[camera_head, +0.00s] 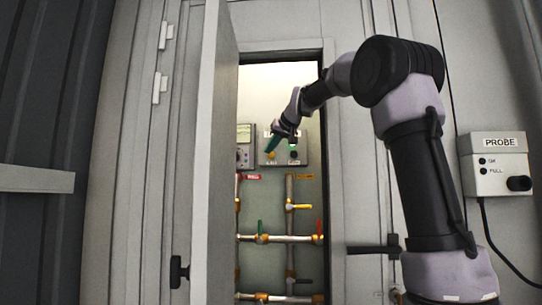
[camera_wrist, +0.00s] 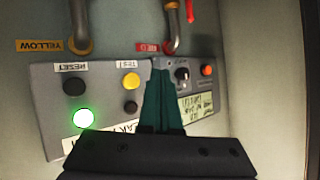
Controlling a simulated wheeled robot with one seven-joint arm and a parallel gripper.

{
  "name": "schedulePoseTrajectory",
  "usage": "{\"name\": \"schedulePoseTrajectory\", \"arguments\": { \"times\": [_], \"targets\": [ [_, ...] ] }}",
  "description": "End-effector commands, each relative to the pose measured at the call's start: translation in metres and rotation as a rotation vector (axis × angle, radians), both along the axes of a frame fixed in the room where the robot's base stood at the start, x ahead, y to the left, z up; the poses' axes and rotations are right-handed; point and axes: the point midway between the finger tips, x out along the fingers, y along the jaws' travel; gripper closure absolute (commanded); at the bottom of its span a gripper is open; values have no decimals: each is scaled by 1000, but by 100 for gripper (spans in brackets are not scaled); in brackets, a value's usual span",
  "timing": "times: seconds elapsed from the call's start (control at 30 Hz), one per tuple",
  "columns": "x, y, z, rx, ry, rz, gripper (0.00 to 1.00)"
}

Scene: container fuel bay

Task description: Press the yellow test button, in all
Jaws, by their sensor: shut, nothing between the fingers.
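The yellow test button (camera_wrist: 131,81) is on a grey control panel (camera_wrist: 48,112), beside a small label that reads TEST. My gripper (camera_wrist: 160,66) has teal fingers, closed together and empty. In the wrist view the tips overlap the panel just right of the yellow button, not covering it. My gripper also shows in the head view (camera_head: 269,149), reaching through the doorway. I cannot tell whether the tips touch the panel.
The panel also carries a black reset button (camera_wrist: 75,85), a lit green lamp (camera_wrist: 83,117), a dark knob (camera_wrist: 181,74) and an orange button (camera_wrist: 206,70). Pipes with valves (camera_head: 262,238) run below. An open door (camera_head: 213,170) stands left of the opening. A probe box (camera_head: 497,165) hangs right.

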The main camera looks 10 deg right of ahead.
Motion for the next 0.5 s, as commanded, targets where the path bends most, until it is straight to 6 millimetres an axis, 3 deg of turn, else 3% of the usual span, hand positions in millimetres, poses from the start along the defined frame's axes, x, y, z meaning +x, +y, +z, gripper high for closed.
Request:
{"name": "schedulePoseTrajectory", "arguments": {
  "times": [0.2, 0.5],
  "targets": [
    [30, -10, -1, -1, 1, -2, 100],
    [50, -16, -1, -1, 1, 1, 100]
  ]
}}
